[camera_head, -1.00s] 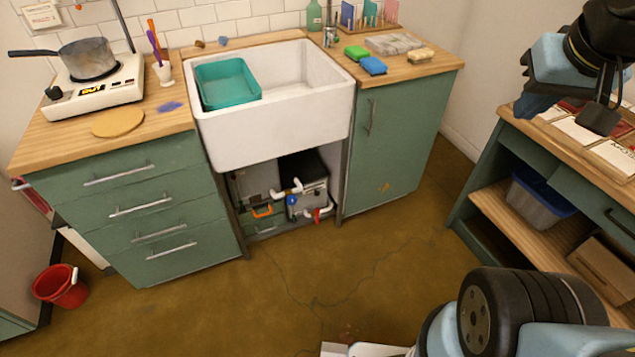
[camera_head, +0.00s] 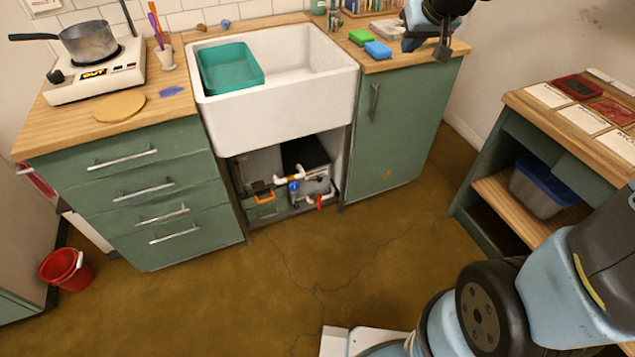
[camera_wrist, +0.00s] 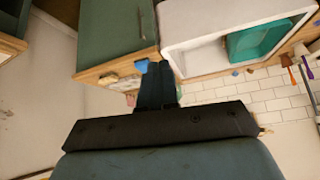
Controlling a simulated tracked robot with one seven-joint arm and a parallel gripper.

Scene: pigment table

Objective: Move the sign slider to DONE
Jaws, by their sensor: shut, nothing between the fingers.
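I cannot pick out the sign slider or the word DONE in either view. A pale sign with small markings (camera_head: 45,6) hangs on the wall at the top left of the head view, cut by the edge and too small to read. My gripper (camera_head: 409,45) is over the right end of the counter in the head view, far to the right of that sign. In the wrist view its dark fingers (camera_wrist: 158,72) are together with nothing between them, and the scene appears upside down.
The sink (camera_head: 285,120) holds a teal tub (camera_head: 228,68). A pot (camera_head: 90,42) sits on the hot plate (camera_head: 97,78) at left. Green and blue blocks lie by my gripper. A side table (camera_head: 515,98) with cards stands right. A red bucket (camera_head: 65,270) is on the floor.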

